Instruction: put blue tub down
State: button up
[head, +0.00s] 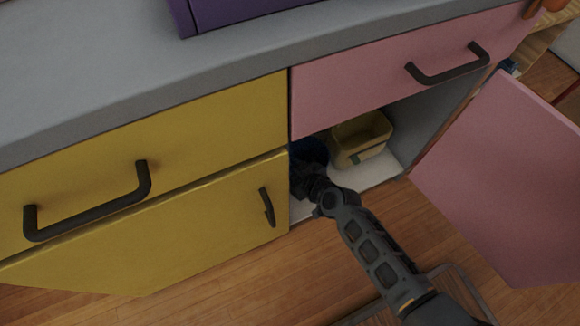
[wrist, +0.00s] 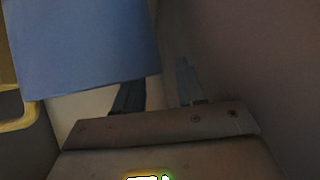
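The blue tub (head: 313,150) is inside the open lower cabinet, in shadow at its left side. My gripper (head: 304,176) reaches into the cabinet at the tub's near side. In the wrist view, the blue tub (wrist: 85,45) fills the upper left and covers part of the left finger. The right finger stands apart from the tub, with a gap between the fingers of my gripper (wrist: 158,85), so it looks open. Whether the left finger touches the tub, and whether the tub's base rests on the cabinet floor (head: 372,174), I cannot tell.
A yellow tub (head: 362,140) stands right of the blue tub. The pink door (head: 510,180) is swung open at the right. The yellow door (head: 170,235) is left of the opening, and a pink drawer (head: 385,85) is above. Some cabinet floor is bare in front of the yellow tub.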

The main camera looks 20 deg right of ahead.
jog(key=shift+r, duration=0.2)
jog(key=p+v, duration=0.3)
jog(key=v, duration=0.9)
jog(key=shift+f, duration=0.1)
jog(key=s+d+r+m+t+h, duration=0.1)
jog(key=s+d+r, duration=0.1)
jog(key=s+r, duration=0.8)
jog(key=s+d+r+m+t+h, duration=0.1)
jog(key=s+r+h, duration=0.1)
jog(key=s+r, duration=0.8)
jog(key=s+r+t, duration=0.1)
jog(key=s+r, duration=0.5)
jog(key=r, duration=0.3)
jog(key=shift+a, duration=0.4)
